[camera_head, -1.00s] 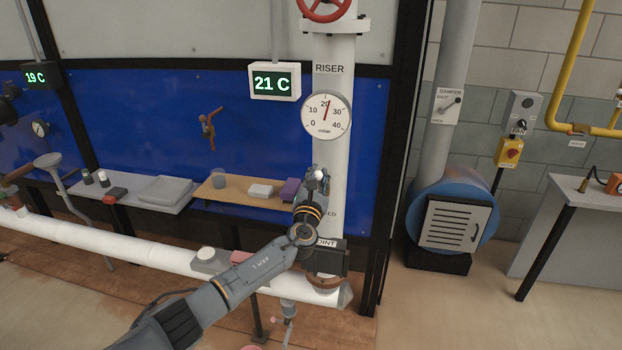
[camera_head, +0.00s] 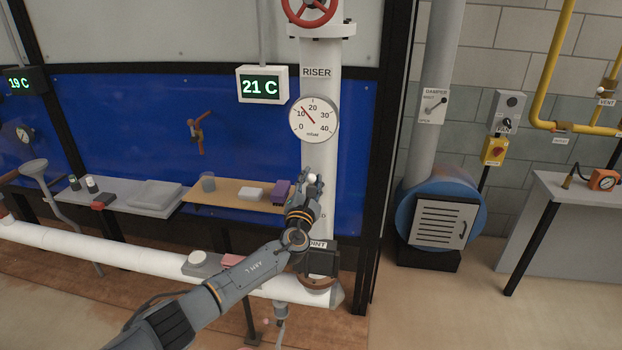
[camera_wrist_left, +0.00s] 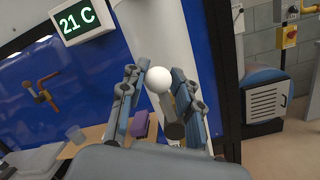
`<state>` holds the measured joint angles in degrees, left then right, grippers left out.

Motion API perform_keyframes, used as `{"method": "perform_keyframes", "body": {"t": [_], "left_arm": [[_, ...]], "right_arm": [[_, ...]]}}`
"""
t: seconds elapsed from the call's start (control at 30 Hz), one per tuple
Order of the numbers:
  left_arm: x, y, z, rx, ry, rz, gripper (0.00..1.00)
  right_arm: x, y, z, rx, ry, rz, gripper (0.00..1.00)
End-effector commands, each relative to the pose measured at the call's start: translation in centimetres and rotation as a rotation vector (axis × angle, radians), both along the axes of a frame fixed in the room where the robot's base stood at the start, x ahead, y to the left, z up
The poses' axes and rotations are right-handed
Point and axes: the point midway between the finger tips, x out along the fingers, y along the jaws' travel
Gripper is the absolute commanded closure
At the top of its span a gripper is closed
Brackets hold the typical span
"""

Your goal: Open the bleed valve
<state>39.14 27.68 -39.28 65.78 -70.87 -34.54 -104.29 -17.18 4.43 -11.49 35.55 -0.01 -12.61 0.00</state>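The bleed valve's white ball knob (camera_head: 312,178) shows on the front of the white riser pipe (camera_head: 319,157); its label is mostly hidden behind my arm. My left gripper (camera_head: 304,182) is at the knob. In the left wrist view, the white ball (camera_wrist_left: 158,80) and its dark stem (camera_wrist_left: 173,118) stand between the two fingers of my left gripper (camera_wrist_left: 160,88). The fingers are apart, with a gap visible between the left finger and the stem. The right finger looks close to the stem; contact is unclear. My right gripper is not in view.
A round gauge (camera_head: 315,120) on the riser reads about 10 mbar. A red handwheel (camera_head: 310,8) is above it. A wooden shelf (camera_head: 228,200) with a purple block (camera_head: 281,190) is left of the riser. A blue fan housing (camera_head: 407,212) stands at the right.

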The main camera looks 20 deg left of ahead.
Motion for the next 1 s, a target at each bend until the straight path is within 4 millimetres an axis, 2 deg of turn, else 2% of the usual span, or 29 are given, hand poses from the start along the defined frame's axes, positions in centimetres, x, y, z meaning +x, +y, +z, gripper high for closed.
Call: {"method": "perform_keyframes", "body": {"t": [0.03, 0.07, 0.47, 0.67, 1.0], "left_arm": [[-0.1, -0.2, -0.5, -0.002, 0.006, -0.004, 0.57], [0.0, -0.2, -0.4, -0.003, 0.005, -0.003, 0.52], [-0.4, -0.1, 0.0, -0.005, -0.003, -0.001, 0.52], [-3.1, -0.8, -0.6, -0.006, -0.003, -0.003, 0.52], [-9.5, -2.3, -1.9, -0.006, 0.000, -0.003, 0.52]], "right_arm": [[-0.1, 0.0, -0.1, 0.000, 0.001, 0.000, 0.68], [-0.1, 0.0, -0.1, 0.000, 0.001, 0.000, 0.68], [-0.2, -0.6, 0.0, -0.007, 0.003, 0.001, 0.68], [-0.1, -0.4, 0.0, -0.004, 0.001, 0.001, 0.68], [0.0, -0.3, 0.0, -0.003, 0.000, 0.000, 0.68]]}}
